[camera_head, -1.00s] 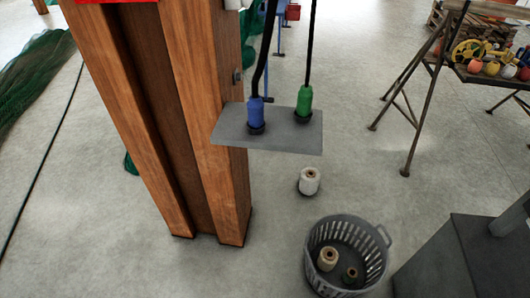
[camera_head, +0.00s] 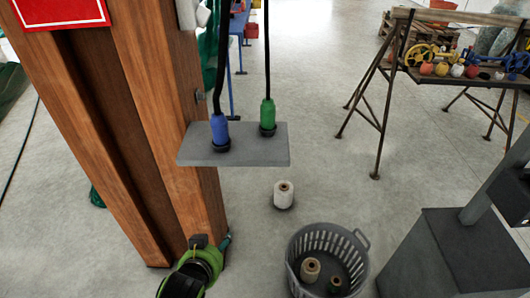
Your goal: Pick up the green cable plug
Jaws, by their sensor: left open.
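The green cable plug (camera_head: 267,115) stands upright at the right of a grey shelf plate (camera_head: 260,155), with a black cable rising from its top. A blue plug (camera_head: 219,131) with its own cable stands to its left on the same plate. My left gripper (camera_head: 212,244) shows at the bottom, in front of the foot of the wooden post. It is open, below and to the left of the plate, well apart from both plugs. Much of it is cut off or unclear. My right gripper is not in view.
The wooden post (camera_head: 157,120) stands left of the plate. A white spool (camera_head: 284,194) is on the floor, and a grey basket (camera_head: 302,250) holds spools. A grey block (camera_head: 435,250) with a post is at right. A trestle table (camera_head: 400,72) with floats stands behind.

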